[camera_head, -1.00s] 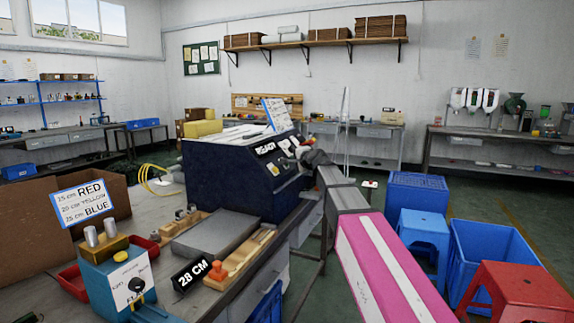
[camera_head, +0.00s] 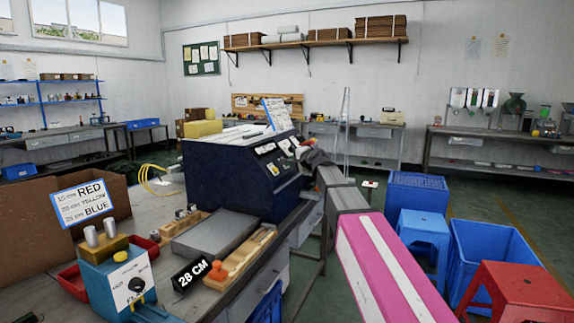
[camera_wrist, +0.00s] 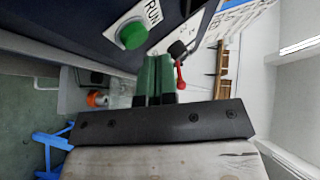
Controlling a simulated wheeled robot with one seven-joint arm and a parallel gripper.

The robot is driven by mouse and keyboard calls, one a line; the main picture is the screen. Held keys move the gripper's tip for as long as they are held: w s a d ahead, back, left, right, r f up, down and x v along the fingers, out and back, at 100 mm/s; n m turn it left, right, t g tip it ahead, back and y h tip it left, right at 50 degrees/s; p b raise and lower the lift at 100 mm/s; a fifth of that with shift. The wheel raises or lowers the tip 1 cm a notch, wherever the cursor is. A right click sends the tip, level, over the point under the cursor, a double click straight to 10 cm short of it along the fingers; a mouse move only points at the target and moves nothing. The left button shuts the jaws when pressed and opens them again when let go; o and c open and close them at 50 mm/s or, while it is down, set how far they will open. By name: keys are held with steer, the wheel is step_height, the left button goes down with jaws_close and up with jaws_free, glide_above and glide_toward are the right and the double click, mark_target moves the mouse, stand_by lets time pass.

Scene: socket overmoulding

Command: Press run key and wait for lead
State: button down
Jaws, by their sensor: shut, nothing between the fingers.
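The dark blue machine (camera_head: 235,180) stands on the bench with its control panel facing my arm. In the wrist view the green run key (camera_wrist: 132,36) sits on a white plate marked RUN, up and left of my fingertips. My gripper (camera_wrist: 154,58) is shut and empty, its dark green fingers side by side and apart from the key in the picture. In the head view my gripper (camera_head: 302,150) is small and dark by the panel's right end, so contact there cannot be told. A yellow cable (camera_head: 150,178) loops behind the machine's left side.
A selector box (camera_head: 125,285), a grey plate (camera_head: 215,235), a wooden holder (camera_head: 243,258) and a 28 CM sign (camera_head: 190,272) are at the bench front. A red lever (camera_wrist: 180,76) shows close to my fingers. Blue bins (camera_head: 490,255) and stools stand right of my arm.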

steer(key=shift+w+a+f, duration=0.2)
steer(key=shift+a+f, duration=0.35)
steer(key=shift+a, duration=0.05)
stand_by(1.1)
steer(key=shift+d+r, duration=0.1)
steer(key=shift+d, duration=0.05)
steer(key=shift+s+d+r, duration=0.25)
steer(key=shift+d+r, duration=0.15)
steer(key=shift+r, duration=0.05)
steer(key=shift+d, duration=0.1)
stand_by(0.3)
steer(key=d+r, duration=0.1)
steer(key=s+d+r, duration=0.1)
steer(key=d+r, duration=0.1)
steer(key=shift+s+d+r, duration=0.1)
steer(key=shift+d+r, duration=0.05)
steer(key=shift+r, duration=0.05)
stand_by(0.4)
stand_by(0.4)
